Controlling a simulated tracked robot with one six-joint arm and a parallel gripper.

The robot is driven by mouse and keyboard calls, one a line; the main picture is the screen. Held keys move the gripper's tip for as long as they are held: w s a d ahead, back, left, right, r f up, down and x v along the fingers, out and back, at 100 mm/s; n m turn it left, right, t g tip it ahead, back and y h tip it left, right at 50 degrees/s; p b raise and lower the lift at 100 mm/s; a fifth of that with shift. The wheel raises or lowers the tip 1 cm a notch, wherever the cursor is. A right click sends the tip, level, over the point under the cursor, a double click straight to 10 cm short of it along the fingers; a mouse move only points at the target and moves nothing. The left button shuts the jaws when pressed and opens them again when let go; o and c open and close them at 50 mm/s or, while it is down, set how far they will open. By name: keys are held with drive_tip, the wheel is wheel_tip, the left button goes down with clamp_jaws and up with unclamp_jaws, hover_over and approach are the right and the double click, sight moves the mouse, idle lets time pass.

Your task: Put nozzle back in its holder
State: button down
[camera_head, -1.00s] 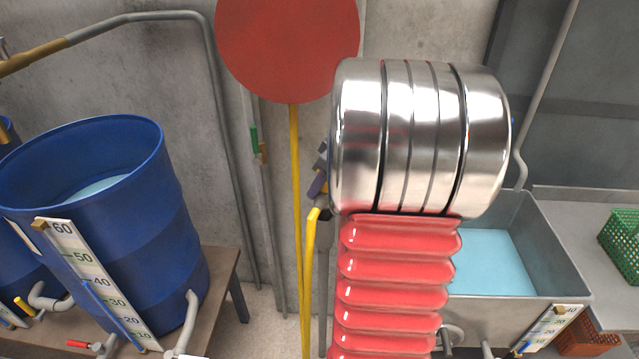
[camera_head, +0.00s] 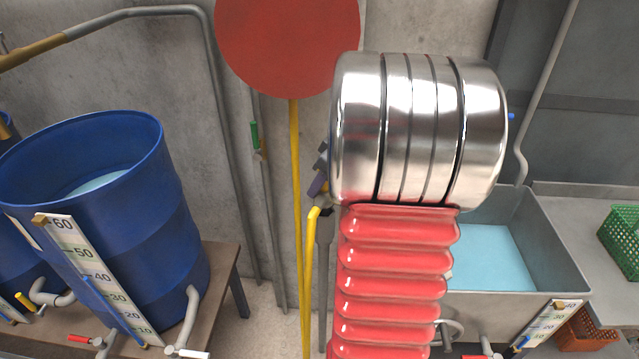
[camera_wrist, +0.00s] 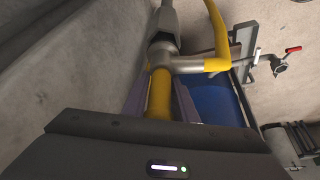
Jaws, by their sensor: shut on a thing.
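The nozzle, with a grey metal body (camera_wrist: 165,50) and a yellow grip (camera_wrist: 159,92), is between the fingers of my gripper (camera_wrist: 160,105) in the wrist view. The fingers are shut on the yellow grip. A yellow hose (camera_wrist: 217,40) bends away from a grey side branch of the nozzle. In the head view my arm hides most of the gripper and nozzle; the yellow hose (camera_head: 309,250) hangs beside the arm. I cannot make out the holder for certain in either view.
A concrete wall (camera_head: 285,200) is behind, with pipes and a yellow upright line below a red disc (camera_head: 288,40). A blue barrel (camera_head: 175,220) stands on a bench at left. A grey sink (camera_head: 560,265) and green basket (camera_head: 622,238) are at right.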

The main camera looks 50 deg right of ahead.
drive_tip(key=shift+f, duration=1.3)
drive_tip(key=c, duration=1.4)
unclamp_jaws()
drive_tip(key=shift+o, duration=0.2)
drive_tip(key=shift+r, duration=4.5)
